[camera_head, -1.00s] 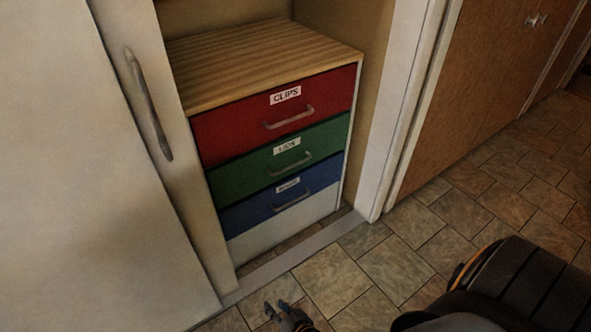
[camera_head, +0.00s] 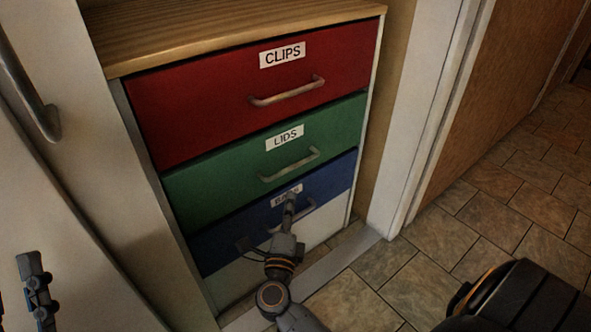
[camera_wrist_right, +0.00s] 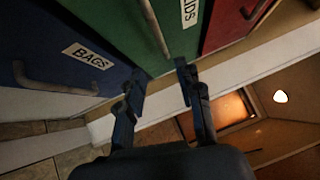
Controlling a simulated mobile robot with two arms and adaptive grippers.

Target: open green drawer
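The green drawer (camera_head: 220,178), labelled LIDS, is shut in the middle of the cabinet, with a grey bar handle (camera_head: 289,165). My right gripper (camera_head: 268,226) is in front of the blue drawer, below the green handle, and partly hides the BAGS label. In the right wrist view my right gripper (camera_wrist_right: 160,82) has its fingers apart with nothing between them. The green drawer (camera_wrist_right: 112,25) and its handle (camera_wrist_right: 155,27) lie beyond the fingers there, apart from them. My left gripper (camera_head: 36,287) shows only partly at the lower left; its opening is unclear.
The red CLIPS drawer (camera_head: 205,108) is above and the blue drawer (camera_head: 215,242) below; both are shut. A pale door with a handle (camera_head: 30,88) stands at the left. A white door frame (camera_head: 425,120) is right of the cabinet. Tiled floor (camera_head: 430,245) is open at the right.

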